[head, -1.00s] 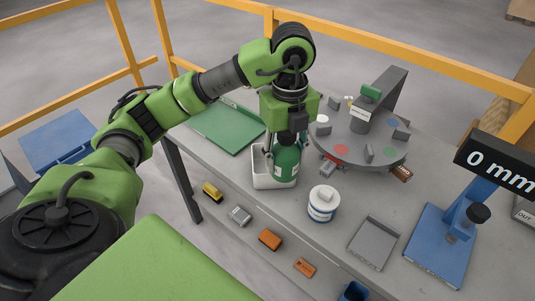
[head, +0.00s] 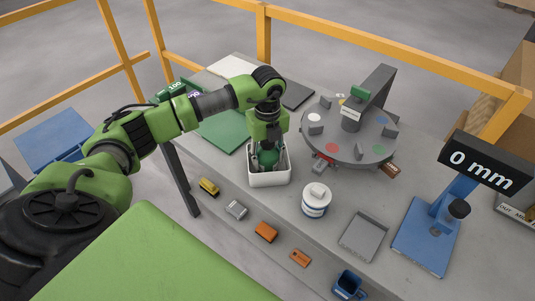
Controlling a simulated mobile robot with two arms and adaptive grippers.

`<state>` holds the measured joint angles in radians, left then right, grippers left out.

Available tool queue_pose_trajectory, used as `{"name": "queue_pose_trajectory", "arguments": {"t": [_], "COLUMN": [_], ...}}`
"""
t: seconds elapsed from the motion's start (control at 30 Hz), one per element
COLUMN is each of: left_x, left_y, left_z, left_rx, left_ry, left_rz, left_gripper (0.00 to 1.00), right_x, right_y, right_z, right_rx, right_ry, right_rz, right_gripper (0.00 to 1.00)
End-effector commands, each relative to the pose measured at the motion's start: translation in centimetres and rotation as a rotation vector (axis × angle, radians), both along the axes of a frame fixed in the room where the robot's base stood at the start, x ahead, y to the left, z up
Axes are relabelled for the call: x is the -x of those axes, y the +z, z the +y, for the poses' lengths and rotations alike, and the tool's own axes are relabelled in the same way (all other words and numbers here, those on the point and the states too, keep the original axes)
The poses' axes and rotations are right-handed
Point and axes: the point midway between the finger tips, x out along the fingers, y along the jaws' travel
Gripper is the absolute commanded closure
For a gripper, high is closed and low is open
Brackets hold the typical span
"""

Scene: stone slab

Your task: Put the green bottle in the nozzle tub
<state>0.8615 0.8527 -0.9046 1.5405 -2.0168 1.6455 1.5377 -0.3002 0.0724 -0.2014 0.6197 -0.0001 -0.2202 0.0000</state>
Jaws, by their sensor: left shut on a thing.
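The green bottle (head: 268,158) is low inside the white nozzle tub (head: 269,180), with its lower part hidden by the tub's front wall. My left gripper (head: 267,145) comes down from above and is shut on the bottle's upper part, its fingers at about the tub's rim. Whether the bottle touches the tub's floor cannot be seen. My right gripper is not in view.
A white jar (head: 316,200) stands right of the tub, and a round grey turntable (head: 350,135) behind it. A green mat (head: 222,130) lies behind left. A grey tray (head: 363,237) and a blue gauge stand (head: 425,235) are at right. Small blocks lie along the front.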

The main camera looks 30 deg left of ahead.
Motion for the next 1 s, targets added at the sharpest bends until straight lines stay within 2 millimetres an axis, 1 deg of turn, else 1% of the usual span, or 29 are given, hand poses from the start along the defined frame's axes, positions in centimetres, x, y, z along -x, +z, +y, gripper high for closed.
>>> {"name": "queue_pose_trajectory", "arguments": {"t": [0.17, 0.3, 0.33, 0.37, 0.67, 0.77, 0.8, 0.87, 1.0], "left_x": [-0.1, 0.0, 0.0, 0.0, 0.0, 0.0, -0.1, -0.2, -0.2], "left_y": [0.0, -0.4, -0.4, -0.4, -0.3, 0.3, 0.4, 1.2, 4.0], "left_z": [0.0, -0.1, -0.1, -0.1, -0.1, 0.0, 0.0, -0.1, -0.1], "left_rx": [0.001, 0.001, 0.001, 0.001, 0.001, 0.001, 0.001, 0.001, 0.001], "left_ry": [0.0, 0.0, 0.0, 0.0, 0.0, 0.0, 0.0, 0.0, -0.001], "left_rz": [-0.002, -0.002, -0.001, -0.001, -0.001, -0.001, -0.003, -0.005, -0.008], "left_gripper": [0.85, 0.85, 0.56, 0.51, 0.51, 0.51, 0.51, 0.51, 0.51], "right_x": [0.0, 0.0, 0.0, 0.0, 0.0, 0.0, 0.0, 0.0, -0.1], "right_y": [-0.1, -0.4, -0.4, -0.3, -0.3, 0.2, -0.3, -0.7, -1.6], "right_z": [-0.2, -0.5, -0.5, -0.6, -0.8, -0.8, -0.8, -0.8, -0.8], "right_rx": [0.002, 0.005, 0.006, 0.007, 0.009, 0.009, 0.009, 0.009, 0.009], "right_ry": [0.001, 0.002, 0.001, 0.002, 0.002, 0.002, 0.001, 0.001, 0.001], "right_rz": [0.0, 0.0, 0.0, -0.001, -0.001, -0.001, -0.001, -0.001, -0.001], "right_gripper": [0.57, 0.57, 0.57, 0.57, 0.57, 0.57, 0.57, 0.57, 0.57]}}
